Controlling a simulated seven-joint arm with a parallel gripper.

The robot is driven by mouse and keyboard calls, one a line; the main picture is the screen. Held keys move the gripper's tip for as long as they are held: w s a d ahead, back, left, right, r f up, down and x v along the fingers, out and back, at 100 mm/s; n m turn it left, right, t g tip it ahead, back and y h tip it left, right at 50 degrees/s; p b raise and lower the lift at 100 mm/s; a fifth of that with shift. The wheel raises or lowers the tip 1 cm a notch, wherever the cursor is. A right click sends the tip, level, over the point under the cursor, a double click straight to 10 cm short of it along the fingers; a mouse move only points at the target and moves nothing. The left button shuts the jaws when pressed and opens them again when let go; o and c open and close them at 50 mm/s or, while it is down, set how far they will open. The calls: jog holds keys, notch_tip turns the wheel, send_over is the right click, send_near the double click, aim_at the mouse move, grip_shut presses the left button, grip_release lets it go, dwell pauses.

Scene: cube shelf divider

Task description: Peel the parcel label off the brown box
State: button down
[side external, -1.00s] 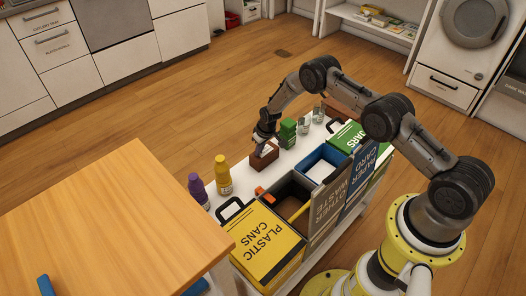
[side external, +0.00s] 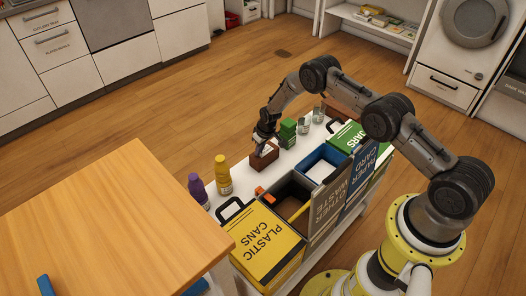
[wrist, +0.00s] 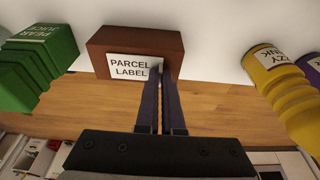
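The brown box (side external: 265,156) stands on the white counter top near its far edge. In the wrist view the box (wrist: 172,41) carries a white label reading "PARCEL LABEL" (wrist: 130,67) on its near face. My gripper (wrist: 161,70) has its two dark fingers close together at the label's right edge. The fingertips cover that edge, and the fingers look shut on it. The rest of the label appears flat on the box. In the side view my gripper (side external: 263,139) is at the box, and the label is hard to make out.
A green juice carton (wrist: 38,66) stands left of the box and a yellow bottle (wrist: 283,80) right of it in the wrist view. A purple bottle (side external: 198,188) is farther along. The blue paper bin (side external: 320,170) and yellow "PLASTIC CANS" bin (side external: 265,244) are nearby.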

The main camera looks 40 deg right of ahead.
jog(key=shift+a+r, duration=0.25)
jog(key=shift+r, duration=0.65)
jog(key=shift+a+r, duration=0.25)
jog(key=shift+r, duration=0.6)
dwell(0.4)
jog(key=shift+r, duration=0.15)
jog(key=shift+w+v, duration=0.2)
jog(key=shift+v, duration=0.55)
jog(key=shift+w+v, duration=0.15)
jog(key=shift+v, duration=0.6)
jog(key=shift+w+v, duration=0.2)
jog(key=shift+v, duration=0.6)
jog(key=shift+r, duration=0.1)
